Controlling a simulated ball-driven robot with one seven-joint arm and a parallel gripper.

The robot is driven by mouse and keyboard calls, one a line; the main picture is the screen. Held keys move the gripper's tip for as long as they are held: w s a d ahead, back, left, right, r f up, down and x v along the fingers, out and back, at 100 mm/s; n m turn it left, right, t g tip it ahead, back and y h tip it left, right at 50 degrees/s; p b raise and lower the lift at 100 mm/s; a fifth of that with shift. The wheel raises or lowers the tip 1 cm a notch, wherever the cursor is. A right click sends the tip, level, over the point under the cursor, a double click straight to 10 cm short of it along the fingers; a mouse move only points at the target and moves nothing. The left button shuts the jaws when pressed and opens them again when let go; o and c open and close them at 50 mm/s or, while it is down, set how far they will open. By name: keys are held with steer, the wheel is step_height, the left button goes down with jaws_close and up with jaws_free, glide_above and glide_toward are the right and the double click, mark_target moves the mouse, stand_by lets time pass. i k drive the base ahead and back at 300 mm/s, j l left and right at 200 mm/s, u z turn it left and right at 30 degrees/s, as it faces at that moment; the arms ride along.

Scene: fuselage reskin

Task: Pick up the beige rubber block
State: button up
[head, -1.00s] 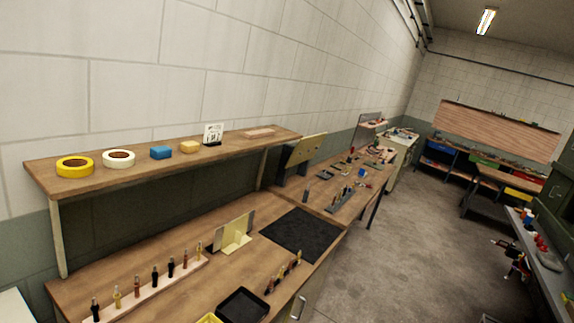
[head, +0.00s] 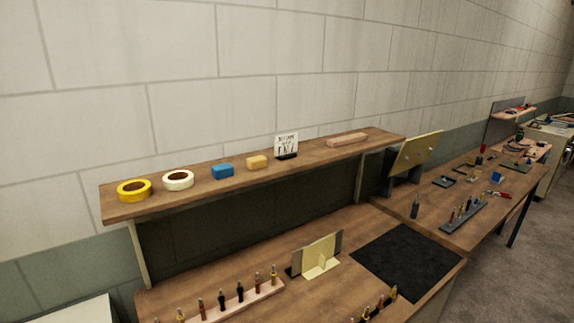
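A small tan-beige block (head: 257,162) lies on the raised wooden shelf (head: 215,190) in the head view. It is just right of a blue block (head: 222,171) and left of a small white sign (head: 286,145), apart from both. A longer pinkish-beige bar (head: 347,139) lies further right on the same shelf; its material cannot be told. My gripper is not in view.
Yellow tape (head: 134,190) and white tape (head: 178,180) lie on the shelf's left part. Below, the workbench holds a tool rack (head: 232,305), a cream angled stand (head: 320,258) and a black mat (head: 408,262). A tilted board (head: 417,152) stands right of the shelf.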

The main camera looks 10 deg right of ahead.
mark_target(254, 163)
steer(key=i+l+u, duration=0.15)
steer(key=i+l, duration=0.55)
steer(key=i+l+u, duration=0.2)
steer(key=i+l, duration=0.8)
steer(key=i+l+u, duration=0.1)
steer(key=i+l, duration=0.2)
steer(key=i, duration=0.2)
